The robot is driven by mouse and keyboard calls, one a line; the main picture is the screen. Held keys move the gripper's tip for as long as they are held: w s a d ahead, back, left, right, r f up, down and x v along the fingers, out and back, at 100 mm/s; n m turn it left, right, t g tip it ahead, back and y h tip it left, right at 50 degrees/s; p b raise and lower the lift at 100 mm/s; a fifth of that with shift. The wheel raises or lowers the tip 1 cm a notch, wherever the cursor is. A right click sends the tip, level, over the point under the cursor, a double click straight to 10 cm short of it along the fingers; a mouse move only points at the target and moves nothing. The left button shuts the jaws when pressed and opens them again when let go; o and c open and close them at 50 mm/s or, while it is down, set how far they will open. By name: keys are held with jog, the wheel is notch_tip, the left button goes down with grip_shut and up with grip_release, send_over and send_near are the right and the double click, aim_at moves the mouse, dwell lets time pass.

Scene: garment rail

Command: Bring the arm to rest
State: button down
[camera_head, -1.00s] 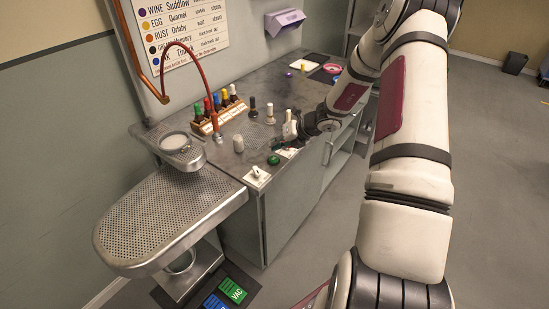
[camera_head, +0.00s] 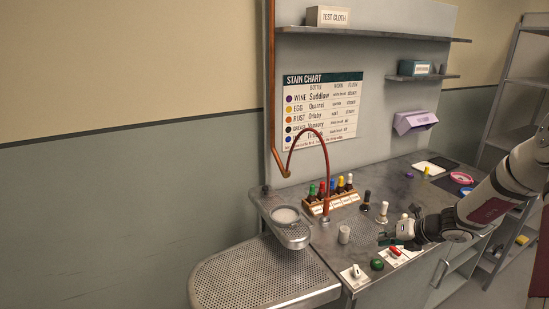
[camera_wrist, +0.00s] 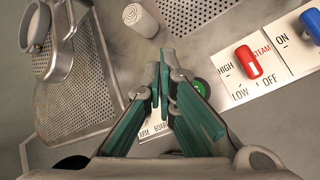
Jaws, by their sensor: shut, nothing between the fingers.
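My gripper (camera_head: 384,239) is over the front part of the metal bench (camera_head: 405,174), at the end of my arm, which comes in from the right. In the wrist view my gripper (camera_wrist: 163,68) shows its green-padded fingers brought together at the tips, with nothing between them. A green button (camera_head: 377,265) lies below the fingers and is partly hidden by them in the wrist view (camera_wrist: 200,88).
A red steam knob (camera_wrist: 248,62) and a blue knob (camera_wrist: 312,25) are close by. Shelves (camera_head: 520,85) are at right.

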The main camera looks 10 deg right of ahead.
jog(key=s+a+r+n+g, duration=0.1)
jog(key=s+a+r+n, duration=0.4)
jog(key=a+r+n, duration=0.55)
jog(key=s+a+r+n+g, duration=0.2)
jog(key=s+a+r+n, duration=0.4)
jog(key=a+r+n, duration=0.4)
jog(key=s+r+n+h, duration=0.2)
jog(key=s+r+n, duration=0.2)
jog(key=s+n, duration=0.5)
jog(key=s+a+r+n+h, duration=0.1)
jog(key=s+r+n+h, duration=0.1)
jog(key=s+r+n, duration=0.3)
jog(key=s+n, duration=0.4)
jog(key=s, duration=0.5)
jog(key=shift+a+r+t, duration=0.15)
jog(key=shift+a+t, duration=0.05)
jog(key=shift+t, duration=0.1)
